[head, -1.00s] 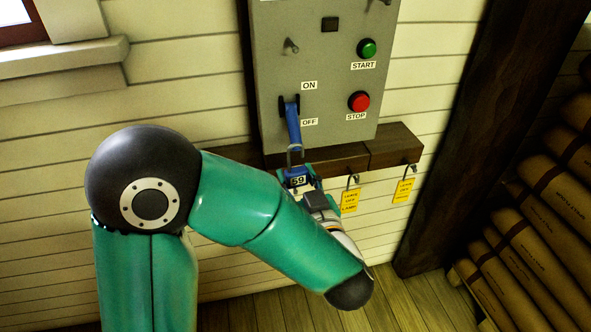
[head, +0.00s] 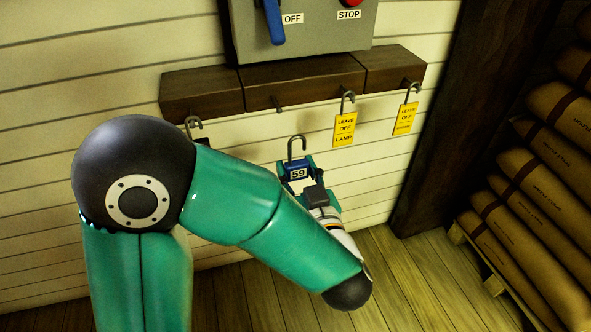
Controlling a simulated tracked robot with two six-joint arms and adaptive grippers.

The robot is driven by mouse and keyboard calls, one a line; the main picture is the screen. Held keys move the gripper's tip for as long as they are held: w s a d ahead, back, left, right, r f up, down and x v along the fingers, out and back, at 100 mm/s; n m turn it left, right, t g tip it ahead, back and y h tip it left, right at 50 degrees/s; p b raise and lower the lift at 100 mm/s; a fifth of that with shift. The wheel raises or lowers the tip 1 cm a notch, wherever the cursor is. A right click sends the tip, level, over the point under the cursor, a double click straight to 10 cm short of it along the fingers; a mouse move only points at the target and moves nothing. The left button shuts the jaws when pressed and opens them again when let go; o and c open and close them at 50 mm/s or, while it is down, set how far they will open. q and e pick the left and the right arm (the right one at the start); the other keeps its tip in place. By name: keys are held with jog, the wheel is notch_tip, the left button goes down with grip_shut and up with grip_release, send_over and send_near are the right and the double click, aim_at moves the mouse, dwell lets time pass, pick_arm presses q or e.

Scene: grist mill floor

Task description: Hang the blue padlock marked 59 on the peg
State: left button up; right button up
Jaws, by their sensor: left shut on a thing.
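The blue padlock marked 59 (head: 298,174) is upright in my left gripper (head: 301,181), which is shut on it. Its grey shackle (head: 297,144) points up and is empty. The padlock is below the dark wooden rail (head: 320,77) and apart from it. A bare peg (head: 277,104) sticks out of the rail, above and slightly left of the shackle. The gripper fingers hide part of the padlock's sides and lower body. My right gripper is not in view.
Yellow tags, LEAVE OFF LAMP (head: 344,129) and another (head: 405,119), hang on hooks right of the bare peg. A dark item (head: 201,139) hangs at the left, partly behind my arm. The grey switch panel (head: 330,40) is above. Stacked sacks (head: 540,170) stand right.

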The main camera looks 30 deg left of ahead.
pick_arm(q)
jog(key=x, duration=0.8)
dwell(0.4)
jog(key=shift+p+x, duration=0.55)
jog(key=shift+x, duration=2.3)
dwell(1.2)
jog(key=shift+s+f+b, duration=0.1)
jog(key=shift+f+b, duration=0.4)
jog(key=shift+b, duration=0.05)
dwell(0.5)
jog(key=o, duration=1.2)
jog(key=shift+c, duration=0.2)
